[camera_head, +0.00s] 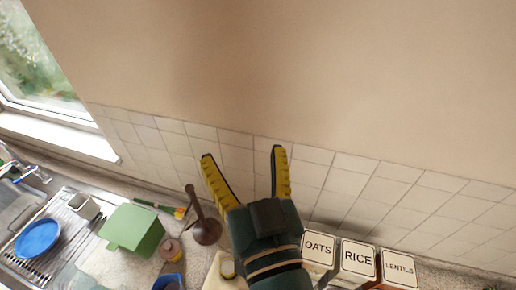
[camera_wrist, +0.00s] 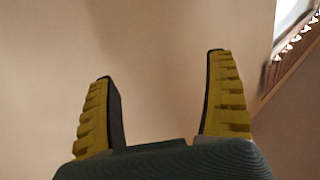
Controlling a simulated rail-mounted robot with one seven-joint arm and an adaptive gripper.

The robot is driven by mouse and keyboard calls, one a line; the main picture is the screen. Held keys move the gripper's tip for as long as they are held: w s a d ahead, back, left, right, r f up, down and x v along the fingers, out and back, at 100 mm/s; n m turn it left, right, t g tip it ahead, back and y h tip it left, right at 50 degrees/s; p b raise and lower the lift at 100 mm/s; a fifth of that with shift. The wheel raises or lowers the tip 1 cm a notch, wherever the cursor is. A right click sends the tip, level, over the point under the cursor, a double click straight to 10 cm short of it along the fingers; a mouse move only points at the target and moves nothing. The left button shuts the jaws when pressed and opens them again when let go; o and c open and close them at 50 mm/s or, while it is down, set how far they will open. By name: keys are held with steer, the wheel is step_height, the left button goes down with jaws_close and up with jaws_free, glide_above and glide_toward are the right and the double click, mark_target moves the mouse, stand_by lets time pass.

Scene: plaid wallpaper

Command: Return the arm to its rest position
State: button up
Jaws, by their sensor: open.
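My gripper (camera_head: 244,158) is dark green with two yellow ridged fingers. In the head view it is raised above the counter, in front of the tiled wall, with its fingers pointing up and spread apart. In the wrist view my gripper (camera_wrist: 160,95) also shows open, with nothing between the fingers and plain wall beyond. My forearm runs down out of the bottom of the head view.
Boxes of oats (camera_head: 318,250), rice (camera_head: 357,260) and lentils (camera_head: 397,269) stand right of my arm. A brown stand (camera_head: 206,231), a green house-shaped object (camera_head: 132,229) and a blue plate (camera_head: 38,238) are to the left. The wall (camera_head: 300,70) above is bare.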

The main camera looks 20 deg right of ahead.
steer(key=s+r+t+p, duration=0.3)
steer(key=s+r, duration=0.1)
steer(key=r, duration=0.7)
steer(key=shift+s+d+n+h+p, duration=0.3)
steer(key=shift+d+n+h, duration=0.1)
steer(key=shift+d, duration=0.05)
